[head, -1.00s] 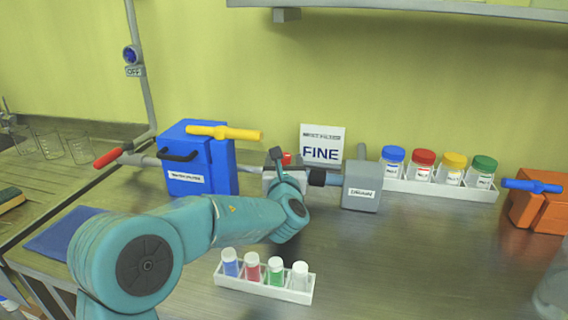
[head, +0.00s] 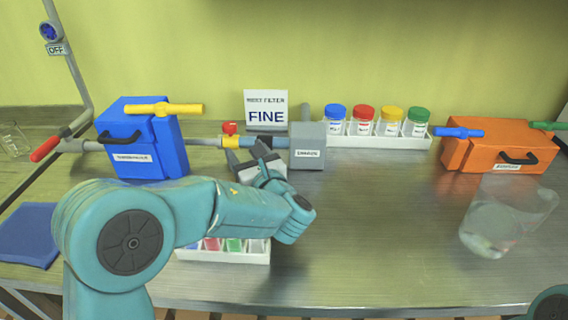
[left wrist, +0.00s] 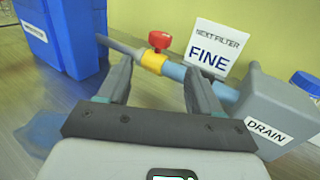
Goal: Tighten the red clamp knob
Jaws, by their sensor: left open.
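The red clamp knob (head: 230,128) stands on top of a yellow collar on the horizontal pipe, between the blue box and the grey drain block. In the left wrist view the red knob (left wrist: 160,40) and the yellow collar (left wrist: 153,62) lie ahead, between the fingers' directions. My left gripper (head: 248,154) is open and empty, just in front of the pipe and below the knob. Its fingers (left wrist: 158,72) point toward the collar and do not visibly touch the knob. My right gripper is not in view.
A blue box (head: 142,140) is left of the knob, the drain block (head: 307,146) right, and a FINE sign (head: 266,108) behind. A vial rack (head: 222,256) is partly hidden under my left arm. An orange box (head: 500,152) and clear beaker (head: 508,215) stand right. The centre-right bench is bare.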

